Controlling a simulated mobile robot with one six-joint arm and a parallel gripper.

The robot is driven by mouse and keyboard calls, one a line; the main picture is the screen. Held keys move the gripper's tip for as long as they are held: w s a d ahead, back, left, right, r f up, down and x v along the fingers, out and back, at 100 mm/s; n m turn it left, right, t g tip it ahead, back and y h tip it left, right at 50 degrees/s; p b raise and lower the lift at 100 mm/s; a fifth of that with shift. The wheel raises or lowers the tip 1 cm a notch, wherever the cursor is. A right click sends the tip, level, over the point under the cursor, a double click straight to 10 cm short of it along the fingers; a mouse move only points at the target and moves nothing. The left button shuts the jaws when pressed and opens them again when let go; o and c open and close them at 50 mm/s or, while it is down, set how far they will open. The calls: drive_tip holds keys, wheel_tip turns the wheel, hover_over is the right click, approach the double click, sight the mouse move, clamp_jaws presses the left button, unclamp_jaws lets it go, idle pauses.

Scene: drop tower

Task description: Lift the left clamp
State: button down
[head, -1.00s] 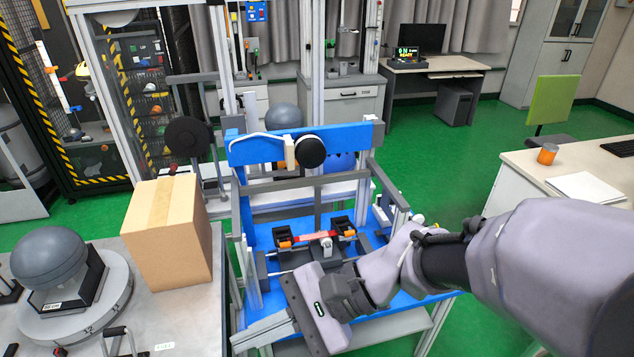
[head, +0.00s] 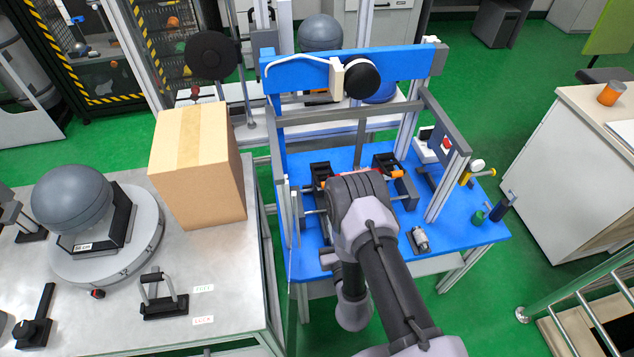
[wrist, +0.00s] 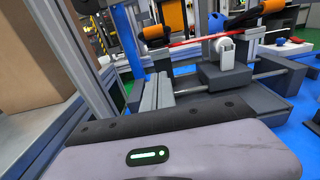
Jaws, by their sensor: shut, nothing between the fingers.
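The left clamp (head: 320,172) is a black block with an orange part, at the left end of a red bar (wrist: 200,40) on the blue test stand. Its orange cylinder (wrist: 155,33) shows upper middle in the wrist view. The right clamp (head: 388,162) stands at the bar's other end, with an orange cylinder (wrist: 268,6). My gripper (wrist: 165,118) shows as a dark edge on a grey body, shut and empty, apart from the left clamp. In the head view my arm hides the gripper and part of the bar.
A grey frame post (wrist: 92,50) and a cardboard box (head: 200,165) stand at the left. A white knob (wrist: 226,50) sits before the bar. The black round weight (head: 361,76) hangs on the blue crossbeam (head: 410,62). Small tools lie at the stand's right.

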sight(323, 175)
drive_tip(key=w+a+r+b, duration=0.1)
drive_tip(key=w+r+b, duration=0.2)
drive_tip(key=w, duration=0.4)
drive_tip(key=shift+w+a+r, duration=0.15)
drive_tip(key=shift+a+r, duration=0.15)
drive_tip(key=shift+a, duration=0.1)
